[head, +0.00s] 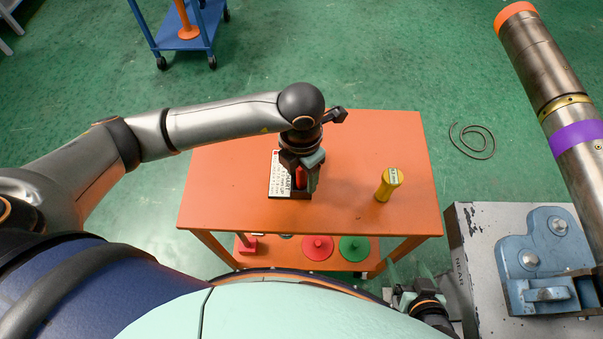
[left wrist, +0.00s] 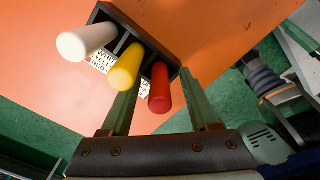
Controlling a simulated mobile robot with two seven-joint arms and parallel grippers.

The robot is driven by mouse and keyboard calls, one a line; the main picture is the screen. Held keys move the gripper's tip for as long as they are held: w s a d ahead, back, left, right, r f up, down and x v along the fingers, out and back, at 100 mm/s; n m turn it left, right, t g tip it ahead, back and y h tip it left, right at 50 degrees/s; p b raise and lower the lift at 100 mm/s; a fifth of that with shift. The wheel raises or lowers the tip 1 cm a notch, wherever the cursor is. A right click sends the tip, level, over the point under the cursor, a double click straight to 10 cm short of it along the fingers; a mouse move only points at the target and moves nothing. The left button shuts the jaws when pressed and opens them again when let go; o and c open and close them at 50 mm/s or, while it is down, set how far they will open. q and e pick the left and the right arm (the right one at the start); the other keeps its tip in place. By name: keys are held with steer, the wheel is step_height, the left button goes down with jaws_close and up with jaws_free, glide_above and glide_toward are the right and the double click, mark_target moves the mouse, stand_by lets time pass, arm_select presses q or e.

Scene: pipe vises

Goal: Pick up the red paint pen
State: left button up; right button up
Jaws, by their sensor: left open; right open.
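The red paint pen (head: 301,178) stands in a dark holder on the orange table; its red top shows in the left wrist view (left wrist: 160,88). A yellow pen (left wrist: 126,66) and a white pen (left wrist: 86,41) stand beside it in the holder (left wrist: 107,13). My left gripper (head: 306,172) is over the holder. In the left wrist view its open fingers (left wrist: 158,84) appear on either side of the red pen; contact cannot be told. My right gripper (head: 412,278) is open and empty, low beside the table's front right corner.
A white printed card (head: 280,182) is by the holder. A yellow cylindrical object (head: 388,184) stands to the right on the orange table (head: 235,190). Red (head: 317,247) and green (head: 354,248) discs lie on the lower shelf. A blue vise (head: 540,258) and large pipe (head: 545,65) are at right.

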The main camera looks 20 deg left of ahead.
arm_select(q)
steer(key=shift+c, duration=0.4)
jaws_close()
